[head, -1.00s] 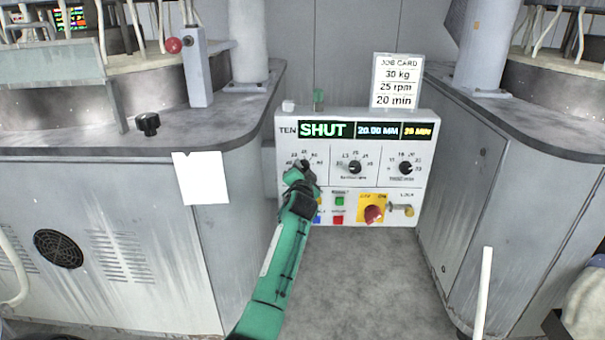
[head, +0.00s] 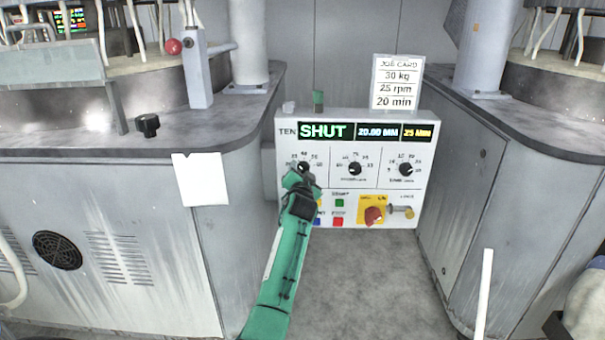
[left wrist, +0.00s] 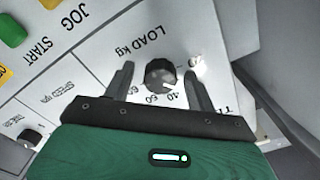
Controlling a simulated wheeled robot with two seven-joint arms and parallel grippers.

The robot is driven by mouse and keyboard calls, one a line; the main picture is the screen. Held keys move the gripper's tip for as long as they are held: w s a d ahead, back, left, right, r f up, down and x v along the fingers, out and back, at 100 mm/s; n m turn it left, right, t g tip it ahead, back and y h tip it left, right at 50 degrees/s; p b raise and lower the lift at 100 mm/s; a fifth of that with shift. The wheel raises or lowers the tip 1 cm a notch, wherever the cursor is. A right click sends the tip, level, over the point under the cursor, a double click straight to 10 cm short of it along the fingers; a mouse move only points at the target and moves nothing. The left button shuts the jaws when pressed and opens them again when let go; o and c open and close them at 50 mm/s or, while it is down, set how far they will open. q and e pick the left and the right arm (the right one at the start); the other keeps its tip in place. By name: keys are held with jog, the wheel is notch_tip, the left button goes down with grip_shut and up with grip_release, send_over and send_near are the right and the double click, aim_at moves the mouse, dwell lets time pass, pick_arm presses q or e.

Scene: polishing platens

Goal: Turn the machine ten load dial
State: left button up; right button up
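The machine ten panel (head: 430,160) is a white box with a green "SHUT" display and a row of three dials. The load dial (head: 304,167), black and round, is the leftmost one. My left gripper (head: 300,178) is just in front of and below it in the head view. In the left wrist view the load dial (left wrist: 160,75) sits under the "LOAD kg" label, between the two fingers of the left gripper (left wrist: 159,72). The fingers are spread, with a visible gap on each side of the dial. My right gripper is not in view.
A job card (head: 397,82) on top of the panel reads 30 kg, 25 rpm, 20 min. Two more dials (head: 355,169) (head: 406,169), green and red buttons, and a red knob on yellow (head: 374,215) are nearby. Grey cabinets (head: 110,240) flank the panel; floor in front is open.

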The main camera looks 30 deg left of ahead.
pick_arm(q)
jog(key=shift+r, duration=0.1)
jog(key=p+v, duration=0.2)
jog(key=v, duration=1.1)
jog(key=shift+s, duration=0.4)
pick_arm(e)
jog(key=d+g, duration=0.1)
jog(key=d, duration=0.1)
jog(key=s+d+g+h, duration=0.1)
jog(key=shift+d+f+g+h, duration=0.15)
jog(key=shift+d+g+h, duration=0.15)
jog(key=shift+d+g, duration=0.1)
pick_arm(q)
jog(key=shift+d, duration=0.15)
